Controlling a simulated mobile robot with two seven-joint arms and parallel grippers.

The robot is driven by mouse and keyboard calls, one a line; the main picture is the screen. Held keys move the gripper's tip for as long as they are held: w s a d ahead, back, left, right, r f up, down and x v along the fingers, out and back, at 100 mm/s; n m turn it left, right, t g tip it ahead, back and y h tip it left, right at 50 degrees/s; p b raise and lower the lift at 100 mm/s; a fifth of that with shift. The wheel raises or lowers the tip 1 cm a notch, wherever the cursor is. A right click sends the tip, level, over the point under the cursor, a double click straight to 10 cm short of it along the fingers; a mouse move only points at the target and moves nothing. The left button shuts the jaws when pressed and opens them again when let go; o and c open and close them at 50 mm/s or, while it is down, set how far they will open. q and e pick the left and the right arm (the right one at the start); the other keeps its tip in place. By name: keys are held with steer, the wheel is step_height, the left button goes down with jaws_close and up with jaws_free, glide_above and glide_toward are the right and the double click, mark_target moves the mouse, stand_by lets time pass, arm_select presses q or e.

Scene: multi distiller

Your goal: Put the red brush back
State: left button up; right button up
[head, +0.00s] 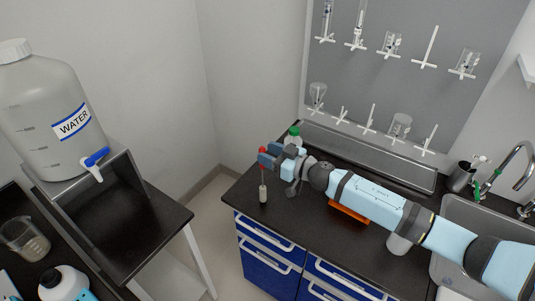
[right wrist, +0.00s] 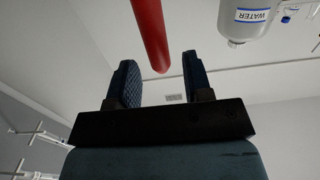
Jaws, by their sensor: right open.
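The red brush (head: 263,191) is upright near the counter's left end in the head view, red handle up and pale bristle end down. I cannot tell if its lower end touches the counter. My right gripper (head: 268,155) is at the handle, its fingers partly hiding it. In the right wrist view the red handle (right wrist: 150,35) ends in line with the gap between the spread fingers of my right gripper (right wrist: 158,78), with space on both sides. The gripper is open and not closed on the handle. My left gripper is not in view.
A green-capped bottle (head: 293,136) stands just behind the gripper. An orange object (head: 348,213) and a whitish cup (head: 398,244) lie by my right arm. A metal cup (head: 460,176) with utensils stands near the sink (head: 450,225). A glassware rack (head: 400,100) hangs behind.

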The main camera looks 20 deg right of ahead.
steer(key=b+v, duration=0.2)
steer(key=v, duration=0.9)
steer(key=s+a+f+m+g+h, duration=0.1)
steer(key=s+a+f+h, duration=0.3)
steer(key=s+f, duration=0.6)
steer(key=s+a+f+m+g+h, duration=0.2)
steer(key=s+a+f+m+h, duration=0.1)
steer(key=s+f, duration=0.8)
steer(key=s+a+h, duration=0.1)
steer(key=s, duration=0.3)
steer(key=shift+s+a+f+m, duration=0.2)
steer(key=shift+a+f+m, duration=0.1)
steer(key=shift+m, duration=0.1)
